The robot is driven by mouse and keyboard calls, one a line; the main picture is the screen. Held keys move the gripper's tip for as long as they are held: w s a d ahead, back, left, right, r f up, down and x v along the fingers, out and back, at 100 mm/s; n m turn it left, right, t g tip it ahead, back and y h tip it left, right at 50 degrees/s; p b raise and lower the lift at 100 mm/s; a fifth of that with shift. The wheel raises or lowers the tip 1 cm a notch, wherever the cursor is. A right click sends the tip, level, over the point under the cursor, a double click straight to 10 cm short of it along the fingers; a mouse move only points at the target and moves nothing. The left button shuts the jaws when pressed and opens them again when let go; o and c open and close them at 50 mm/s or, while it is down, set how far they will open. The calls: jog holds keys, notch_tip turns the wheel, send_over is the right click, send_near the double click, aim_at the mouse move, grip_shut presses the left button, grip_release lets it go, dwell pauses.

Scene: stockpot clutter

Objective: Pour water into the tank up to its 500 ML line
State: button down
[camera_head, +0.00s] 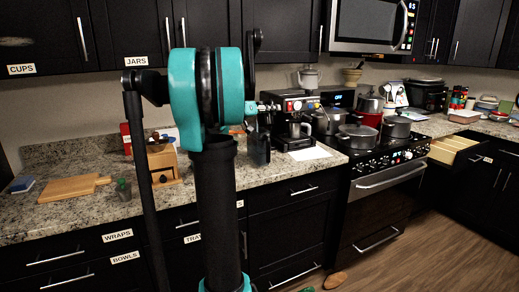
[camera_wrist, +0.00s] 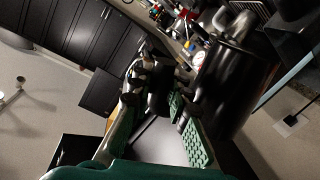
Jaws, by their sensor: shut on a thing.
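My gripper (camera_wrist: 150,103) shows its green-padded fingers in the wrist view, shut on a dark thing (camera_wrist: 158,101) that is partly hidden between them. A large dark, glossy vessel (camera_wrist: 232,85) is close beside the right finger. I cannot tell whether it is joined to what I hold. In the head view my arm hides most of the gripper, and a dark vessel (camera_head: 260,150) shows just right of the arm, by the coffee machine (camera_head: 297,118). I cannot pick out the tank, its 500 ML line or any water.
Pots (camera_head: 357,136) crowd the stove (camera_head: 385,160) at right. A cutting board (camera_head: 75,188), a small green-topped jar (camera_head: 123,189) and a wooden box (camera_head: 164,165) are on the counter at left. An open drawer (camera_head: 455,149) juts out at far right. A white sheet (camera_head: 310,152) lies before the coffee machine.

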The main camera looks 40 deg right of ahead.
aim_at(274, 116)
jog(key=shift+w+r+n, duration=0.15)
jog(key=shift+r+n, duration=0.35)
jog(key=shift+r, duration=0.3)
jog(key=shift+r, duration=0.2)
dwell(0.3)
jog(key=shift+w+d+r+n+g+y, duration=0.15)
jog(key=shift+w+r+n+y, duration=0.1)
jog(key=shift+r+n, duration=0.4)
jog(key=shift+w+d+r+n+g+y, duration=0.1)
jog(key=shift+w+r+n+g+y, duration=0.1)
jog(key=shift+r+n, duration=0.4)
dwell(4.3)
jog(key=shift+s+a+f+m+h, duration=0.1)
jog(key=shift+s+f+m+h, duration=0.1)
jog(key=shift+f+m, duration=0.45)
jog(key=shift+s+a+f+m+h, duration=0.1)
jog(key=shift+s+f+m, duration=0.1)
jog(key=shift+f+m, duration=0.45)
jog(key=shift+s+a+f+m+h, duration=0.1)
jog(key=shift+s+f+m+h, duration=0.1)
jog(key=shift+f+m, duration=0.45)
jog(key=shift+f, duration=0.25)
jog(key=shift+s+f+m+t+h, duration=0.2)
jog(key=shift+f+m, duration=0.25)
jog(key=shift+f, duration=0.3)
jog(key=shift+s+f+m+t+h, duration=0.1)
jog(key=shift+s+f+m+t, duration=0.3)
jog(key=shift+f, duration=0.35)
